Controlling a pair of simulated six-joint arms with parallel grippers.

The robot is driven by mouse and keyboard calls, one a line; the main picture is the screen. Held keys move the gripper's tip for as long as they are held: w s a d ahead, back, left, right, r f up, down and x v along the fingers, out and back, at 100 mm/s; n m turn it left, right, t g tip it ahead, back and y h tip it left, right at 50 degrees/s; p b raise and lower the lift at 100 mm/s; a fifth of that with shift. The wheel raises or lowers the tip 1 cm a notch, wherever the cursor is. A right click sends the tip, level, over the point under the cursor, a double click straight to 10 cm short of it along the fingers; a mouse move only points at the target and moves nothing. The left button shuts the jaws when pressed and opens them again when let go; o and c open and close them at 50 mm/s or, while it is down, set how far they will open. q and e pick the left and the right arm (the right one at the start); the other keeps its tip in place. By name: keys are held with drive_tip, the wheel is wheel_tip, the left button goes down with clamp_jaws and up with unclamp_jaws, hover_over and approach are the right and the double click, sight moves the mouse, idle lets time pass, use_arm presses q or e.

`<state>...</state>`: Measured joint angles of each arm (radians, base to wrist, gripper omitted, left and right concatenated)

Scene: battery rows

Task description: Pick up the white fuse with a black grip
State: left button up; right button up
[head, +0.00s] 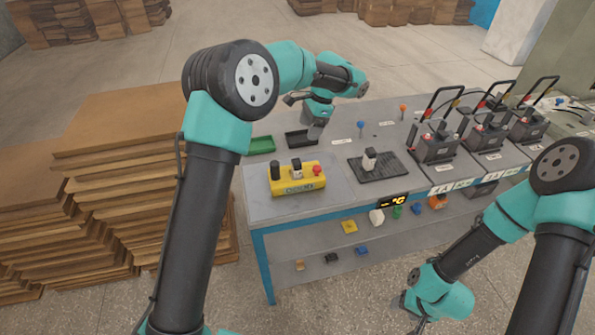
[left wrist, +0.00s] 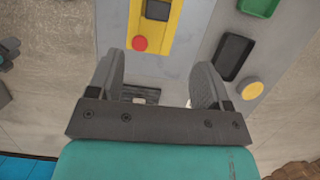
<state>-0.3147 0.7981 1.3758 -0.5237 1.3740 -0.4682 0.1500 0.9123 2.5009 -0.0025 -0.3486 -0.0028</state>
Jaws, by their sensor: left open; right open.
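A small pale block with a darker part (head: 370,160) stands on a black ribbed mat (head: 392,167) on the bench; it may be the white fuse, but its grip is too small to make out. My left gripper (head: 317,132) is open above the bench, near the black tray and behind the yellow box. In the left wrist view its two fingers (left wrist: 158,88) are spread, with a partly hidden black-and-white item (left wrist: 140,94) below, between them. My right gripper (head: 418,322) hangs low in front of the bench, open, its fingers barely visible.
A yellow box (head: 297,184) with a red button (head: 317,170) stands on the bench, also in the left wrist view (left wrist: 168,40). A green tray (head: 262,145) and a black tray (left wrist: 240,45) lie near. Battery units (head: 436,143) line the right; a lower shelf holds small parts.

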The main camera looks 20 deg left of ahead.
sight(297, 161)
use_arm(q)
drive_tip(key=x, duration=1.1)
drive_tip(key=shift+s+f, duration=0.1)
drive_tip(key=shift+f, duration=0.3)
drive_tip(key=shift+x, duration=2.6)
drive_tip(key=shift+s+d, duration=0.1)
drive_tip(key=shift+c, duration=0.2)
drive_tip(key=c, duration=1.1)
drive_tip(key=shift+o, duration=0.2)
drive_tip(key=shift+r, duration=0.1)
